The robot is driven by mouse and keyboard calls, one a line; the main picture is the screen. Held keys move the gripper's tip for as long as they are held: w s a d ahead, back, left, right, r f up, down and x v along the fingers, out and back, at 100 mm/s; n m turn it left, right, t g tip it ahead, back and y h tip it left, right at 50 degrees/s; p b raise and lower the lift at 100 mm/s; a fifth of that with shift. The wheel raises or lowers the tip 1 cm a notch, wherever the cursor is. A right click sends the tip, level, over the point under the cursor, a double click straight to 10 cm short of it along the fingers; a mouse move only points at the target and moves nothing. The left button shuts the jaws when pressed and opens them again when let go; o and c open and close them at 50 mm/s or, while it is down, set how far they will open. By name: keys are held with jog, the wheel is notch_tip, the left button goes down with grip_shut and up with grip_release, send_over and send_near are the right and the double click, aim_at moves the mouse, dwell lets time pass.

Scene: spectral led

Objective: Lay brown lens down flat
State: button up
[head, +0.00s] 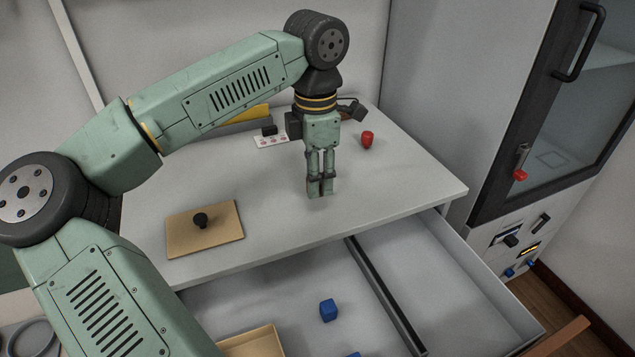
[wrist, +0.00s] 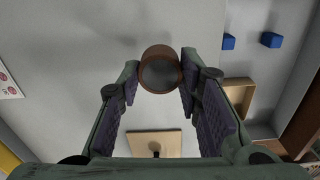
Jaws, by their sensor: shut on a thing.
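My gripper (head: 320,187) points straight down above the grey worktop (head: 270,195), near its front right. In the wrist view, my gripper (wrist: 160,75) is shut on the brown lens (wrist: 160,70). The lens shows there as a round brown rim with a dark grey face, held between the fingertips. In the head view the fingers mostly hide the lens. I cannot tell whether its lower side touches the worktop.
A tan board (head: 180,243) with a black knob (head: 201,220) lies front left. A red object (head: 367,140) and a marked card (head: 271,141) sit farther back. Below, an open drawer (head: 290,300) holds a blue cube (head: 328,310). A dark-framed cabinet (head: 490,120) stands right.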

jog(key=shift+w+d, duration=0.2)
jog(key=shift+w, duration=0.2)
jog(key=shift+s+f+p, duration=0.1)
jog(key=shift+f+p, duration=0.4)
jog(key=shift+f, duration=1.3)
jog(key=shift+f, duration=0.1)
jog(key=shift+f, duration=0.15)
jog(key=o, duration=0.9)
notch_tip(320, 180, up, 12)
jog(key=shift+r+b, duration=0.25)
jog(key=shift+b, duration=0.2)
